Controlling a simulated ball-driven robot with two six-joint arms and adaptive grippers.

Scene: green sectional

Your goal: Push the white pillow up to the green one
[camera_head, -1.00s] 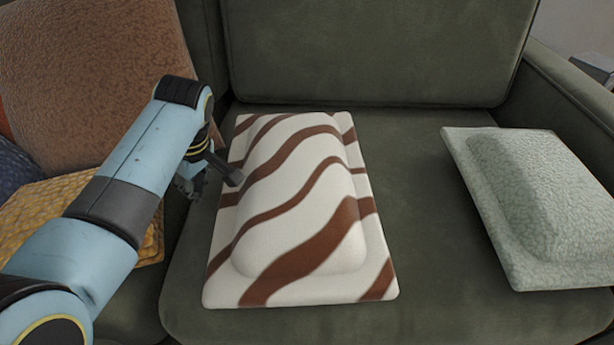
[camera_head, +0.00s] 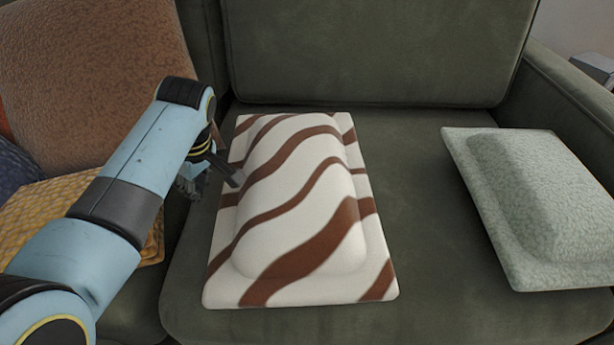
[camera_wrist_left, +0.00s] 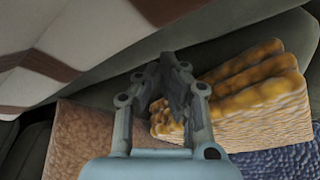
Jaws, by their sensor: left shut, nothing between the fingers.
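The white pillow (camera_head: 295,215) with brown wavy stripes lies flat on the sofa seat in the head view. The pale green pillow (camera_head: 540,205) lies to its right, with a strip of bare seat between them. My left gripper (camera_head: 236,180) is shut and empty, with its tip at the left edge of the white pillow; whether it touches is hard to tell. In the left wrist view the gripper (camera_wrist_left: 172,62) shows with its fingers together, and part of the white pillow (camera_wrist_left: 60,40) is at the upper left. My right gripper is out of view.
The dark green sofa seat (camera_head: 425,260) is bare between the two pillows. A sofa armrest (camera_head: 575,95) stands beyond the green pillow.

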